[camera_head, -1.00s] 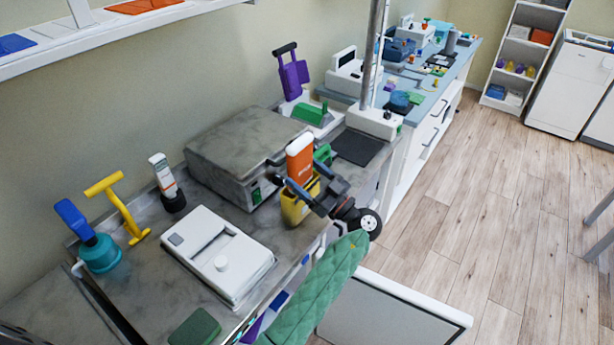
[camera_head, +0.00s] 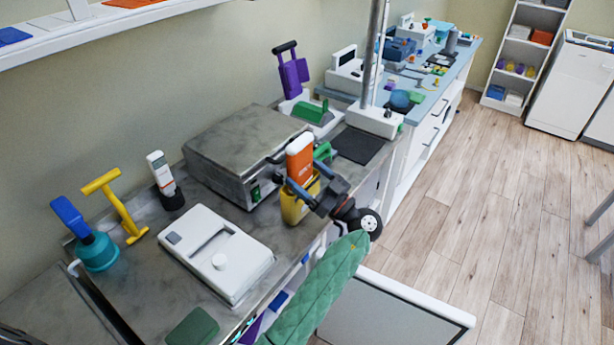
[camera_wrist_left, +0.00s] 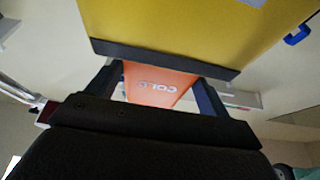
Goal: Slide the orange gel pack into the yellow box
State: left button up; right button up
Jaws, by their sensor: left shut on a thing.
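The orange gel pack (camera_head: 300,164), with a white top end, stands upright at the yellow box (camera_head: 294,211) on the grey counter. Its lower part is hidden by the box and my gripper, so how deep it sits is unclear. My left gripper (camera_head: 297,184) is shut on the pack, its dark fingers beside it at the height of the box's rim. In the left wrist view, the orange pack (camera_wrist_left: 158,84) with pale lettering lies between the two fingers, and the yellow box (camera_wrist_left: 185,30) fills the top. My right gripper is not in view.
A grey box-shaped appliance (camera_head: 235,150) stands just left of the yellow box. A white device (camera_head: 216,252) lies nearer on the counter (camera_head: 160,285). A green quilted thing (camera_head: 320,285) is at the counter's front edge. A metal pole (camera_head: 374,60) rises behind.

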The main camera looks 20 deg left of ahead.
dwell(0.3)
pick_arm(q)
jog(key=o, duration=1.1)
jog(key=shift+f, duration=0.1)
jog(key=shift+o, duration=0.2)
jog(key=shift+r, duration=0.2)
